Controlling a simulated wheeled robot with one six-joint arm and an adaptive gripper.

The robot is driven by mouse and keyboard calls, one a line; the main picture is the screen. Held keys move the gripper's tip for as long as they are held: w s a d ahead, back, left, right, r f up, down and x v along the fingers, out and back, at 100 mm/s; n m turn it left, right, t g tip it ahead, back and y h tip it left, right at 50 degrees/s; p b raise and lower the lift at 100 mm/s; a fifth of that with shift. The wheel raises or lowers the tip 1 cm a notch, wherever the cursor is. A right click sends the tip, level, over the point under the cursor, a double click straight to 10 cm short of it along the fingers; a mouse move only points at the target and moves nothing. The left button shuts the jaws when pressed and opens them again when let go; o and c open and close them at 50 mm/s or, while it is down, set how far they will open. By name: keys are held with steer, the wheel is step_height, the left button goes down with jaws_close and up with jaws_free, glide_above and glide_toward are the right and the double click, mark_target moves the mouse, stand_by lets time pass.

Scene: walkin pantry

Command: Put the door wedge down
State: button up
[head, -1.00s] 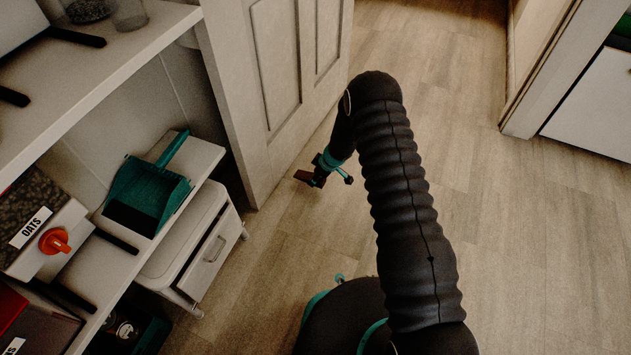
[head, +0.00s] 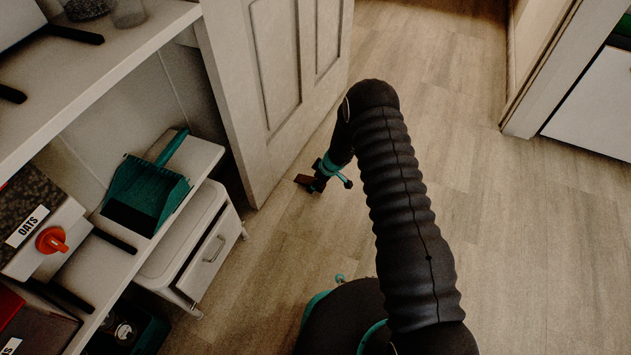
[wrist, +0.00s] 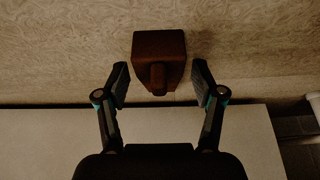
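The door wedge (wrist: 160,48) is a brown block with a narrower knob on its near side. In the wrist view it sits just ahead of my gripper (wrist: 161,84), whose two fingers are spread, with a visible gap on each side of the knob. In the head view the wedge (head: 303,180) shows small and dark at the floor near the foot of the door (head: 277,75), with my gripper (head: 316,183) right beside it. The wedge appears to be on the floor, but its underside is hidden.
A shelf unit with a teal dustpan (head: 148,193), an oats box (head: 40,228) and a small white drawer unit (head: 207,250) stands at left. The door panel is close to my gripper. Floor (head: 480,240) to the right is clear.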

steer(key=shift+d+r+p, duration=0.1)
steer(key=shift+r+p, duration=0.25)
steer(key=shift+r, duration=0.1)
steer(key=v, duration=1.1)
steer(key=shift+r, duration=0.25)
steer(key=s+d+r+m+t, duration=0.1)
steer(key=s+d+r+m, duration=0.15)
steer(key=r, duration=0.85)
steer(key=s+d+r+m, duration=0.1)
steer(key=s+r, duration=0.3)
steer(key=r, duration=0.8)
steer(key=s+d+r+m+t, duration=0.15)
steer(key=s+r, duration=0.25)
steer(key=r, duration=0.7)
steer(key=s+d+r+m+h, duration=0.2)
steer(key=s+d+r+m, duration=0.2)
steer(key=s, duration=0.8)
steer(key=s+d+r+m+t+h, duration=0.1)
steer(key=s+d+r+m, duration=0.3)
steer(key=s, duration=0.9)
step_height(320, 180, up, 4)
steer(key=shift+s+d+r+h, duration=0.1)
steer(key=shift+s+d+h, duration=0.3)
steer(key=shift+d, duration=0.7)
